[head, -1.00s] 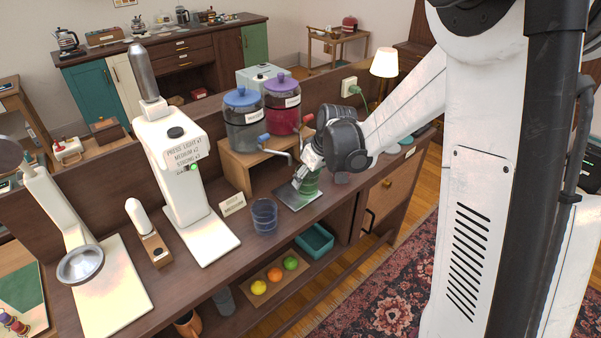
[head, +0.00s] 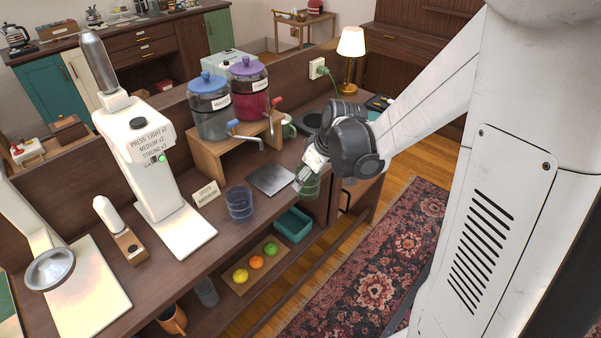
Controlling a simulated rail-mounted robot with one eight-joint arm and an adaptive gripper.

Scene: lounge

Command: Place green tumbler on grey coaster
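The green tumbler (head: 311,187) is see-through and upright at the fingers of my gripper (head: 304,178). My gripper is shut on it, just right of the square grey metal plate (head: 270,179) in front of the drink dispensers. The fingertips are small and partly hidden. I cannot tell whether the tumbler's base touches the counter. I cannot make out the grey coaster for certain; my wrist and arm cover part of the counter's right end.
A blue tumbler (head: 239,204) stands left of the plate. Two dispensers (head: 210,108) stand on a wooden stand (head: 205,150) behind it. A green mug (head: 288,128), a dark disc (head: 309,121) and a lit lamp (head: 350,45) are farther back. A teal bin (head: 292,225) sits below.

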